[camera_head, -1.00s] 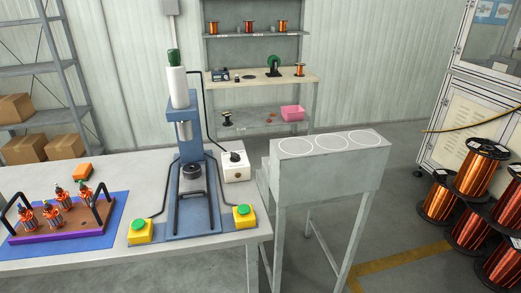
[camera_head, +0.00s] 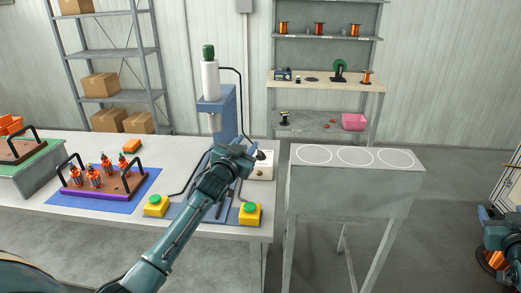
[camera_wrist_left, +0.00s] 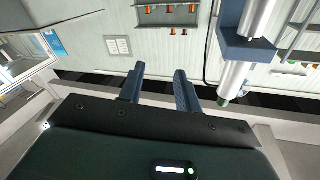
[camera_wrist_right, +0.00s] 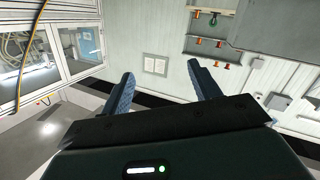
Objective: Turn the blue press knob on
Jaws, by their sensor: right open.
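The white control box (camera_head: 261,172) stands on the table to the right of the blue press (camera_head: 228,118). A small dark knob (camera_head: 261,155) sits on top of it, partly covered by my gripper; I see no blue on it. My left arm crosses in front of the press, and my left gripper (camera_head: 250,146) is close beside the knob; contact cannot be told. In the left wrist view my left gripper (camera_wrist_left: 159,71) has its fingers apart with nothing between them. In the right wrist view my right gripper (camera_wrist_right: 161,72) is wide open and empty. My right arm shows at the head view's right edge.
Yellow boxes with green buttons (camera_head: 155,204) (camera_head: 249,213) flank the press base. A rack of armatures (camera_head: 104,184) lies on a blue mat (camera_head: 60,200) at left. A grey stand (camera_head: 355,190) with white circles stands right of the table, across a narrow gap.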

